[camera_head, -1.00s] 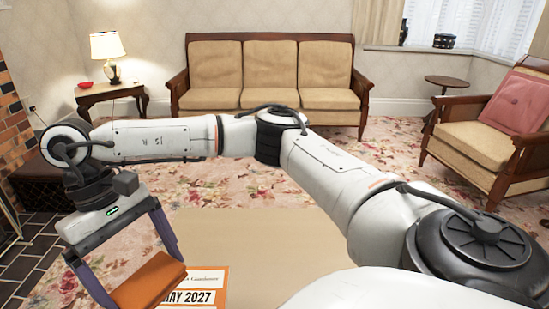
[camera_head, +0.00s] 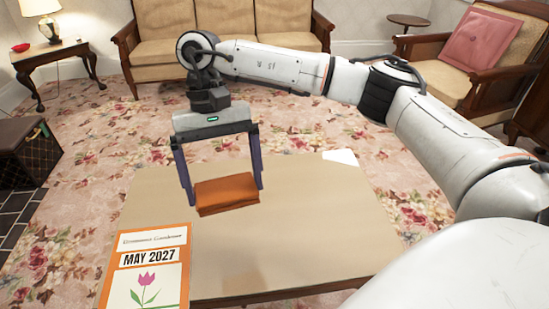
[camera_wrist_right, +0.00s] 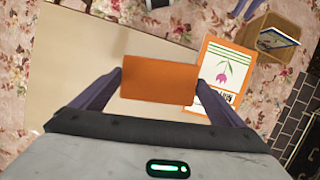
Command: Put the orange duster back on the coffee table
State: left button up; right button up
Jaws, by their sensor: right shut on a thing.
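My right gripper (camera_head: 226,194) is shut on the orange duster (camera_head: 227,192), a folded orange cloth block held between its two purple fingers. In the right wrist view the duster (camera_wrist_right: 157,81) sits between the fingertips, with the tan coffee table (camera_wrist_right: 75,80) below it. In the head view the duster is over the coffee table (camera_head: 300,225), near its left part. It looks held above the top, but the exact gap is hard to tell.
A sofa (camera_head: 165,55), armchair (camera_head: 470,60) and side table (camera_head: 50,50) stand beyond.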

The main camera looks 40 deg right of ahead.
jog(key=w+d+f+m+t+b, duration=0.25)
jog(key=w+d+m, duration=0.45)
jog(key=m, duration=0.7)
jog(key=w+d+f+m+t+b, duration=0.1)
jog(key=w+d+f+m+t, duration=0.35)
jog(key=w+m, duration=0.7)
jog(key=d+f+m+h+b, duration=0.1)
jog(key=d+f+m, duration=0.1)
jog(key=m, duration=0.2)
jog(key=d+f+m+h+b, duration=0.1)
jog(key=d+f+m, duration=0.1)
jog(key=d+m, duration=0.1)
jog(key=d+f+m+g+h, duration=0.1)
jog(key=d+f+m, duration=0.1)
jog(key=m, duration=0.3)
jog(key=shift+s+d+f+m+b, duration=0.1)
jog(key=shift+d+f+m+b, duration=0.25)
jog(key=shift+f+b, duration=0.05)
notch_tip(320, 180, down, 5)
jog(key=shift+f+b, duration=0.15)
jog(key=shift+b, duration=0.85)
pick_arm(q)
jog(key=d, duration=0.1)
jog(key=w+d+r+h, duration=0.1)
jog(key=d, duration=0.1)
jog(key=d+h, duration=0.1)
jog(key=shift+w+d+r+m, duration=0.2)
jog(key=shift+d+r+m, duration=0.1)
jog(key=shift+m, duration=0.1)
jog(key=shift+f, duration=0.1)
